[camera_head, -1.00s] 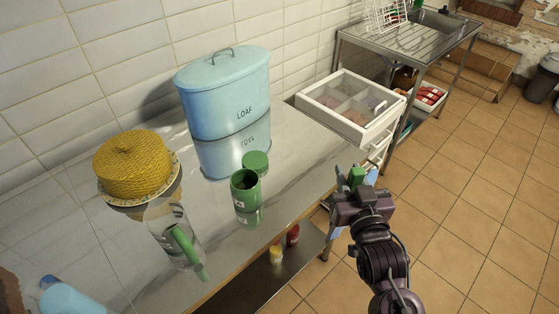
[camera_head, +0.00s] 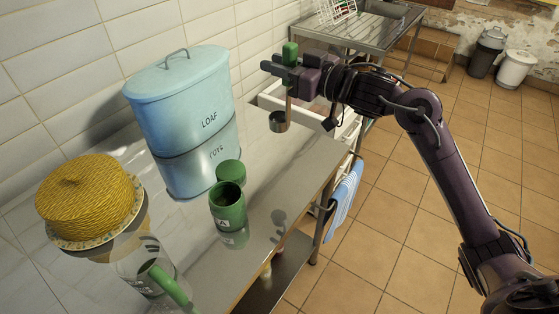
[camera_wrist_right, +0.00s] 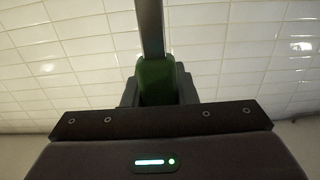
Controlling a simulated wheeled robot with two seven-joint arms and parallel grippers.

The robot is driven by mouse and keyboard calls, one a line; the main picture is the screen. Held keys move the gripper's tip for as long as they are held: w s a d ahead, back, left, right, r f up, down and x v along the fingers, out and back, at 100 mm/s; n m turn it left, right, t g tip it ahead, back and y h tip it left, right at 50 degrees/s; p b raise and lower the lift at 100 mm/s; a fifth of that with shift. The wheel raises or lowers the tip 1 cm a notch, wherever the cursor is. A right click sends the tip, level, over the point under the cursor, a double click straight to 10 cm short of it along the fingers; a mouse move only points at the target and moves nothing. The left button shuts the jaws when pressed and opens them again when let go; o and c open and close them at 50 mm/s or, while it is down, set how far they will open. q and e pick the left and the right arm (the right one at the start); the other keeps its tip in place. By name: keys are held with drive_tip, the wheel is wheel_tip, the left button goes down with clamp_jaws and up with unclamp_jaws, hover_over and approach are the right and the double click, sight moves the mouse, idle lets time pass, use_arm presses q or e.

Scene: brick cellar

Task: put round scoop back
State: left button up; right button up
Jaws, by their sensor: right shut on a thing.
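The round scoop (camera_head: 279,122) has a green handle, a thin shaft and a small round metal cup. My right gripper (camera_head: 284,66) is shut on its green handle and holds it upright, cup down, above the far part of the counter. In the right wrist view the green handle (camera_wrist_right: 156,82) sits between the fingers, with the metal shaft rising from it. A green canister (camera_head: 228,212) with an open, dark mouth stands on the counter, nearer and left of the scoop. A round green lid (camera_head: 231,174) is just behind it. My left gripper is not in view.
A blue LOAF bin (camera_head: 180,100) stands against the tiled wall. A yellow woven cover (camera_head: 88,200) and a clear jug with a green handle (camera_head: 168,284) are at the left. The shiny counter (camera_head: 285,180) is clear right of the canister. A white drawer unit (camera_head: 345,132) is partly hidden behind my arm.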

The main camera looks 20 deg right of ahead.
sight(289, 121)
wheel_tip(289, 121, down, 13)
drive_tip(key=shift+r+p, duration=0.2)
drive_tip(key=shift+p, duration=0.2)
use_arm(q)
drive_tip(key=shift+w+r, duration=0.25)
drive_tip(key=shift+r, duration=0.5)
use_arm(e)
wheel_tip(289, 121, down, 6)
drive_tip(key=shift+r, duration=0.25)
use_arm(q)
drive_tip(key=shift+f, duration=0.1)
use_arm(e)
drive_tip(key=shift+f, duration=0.1)
drive_tip(key=o, duration=1)
drive_tip(key=shift+s, duration=0.1)
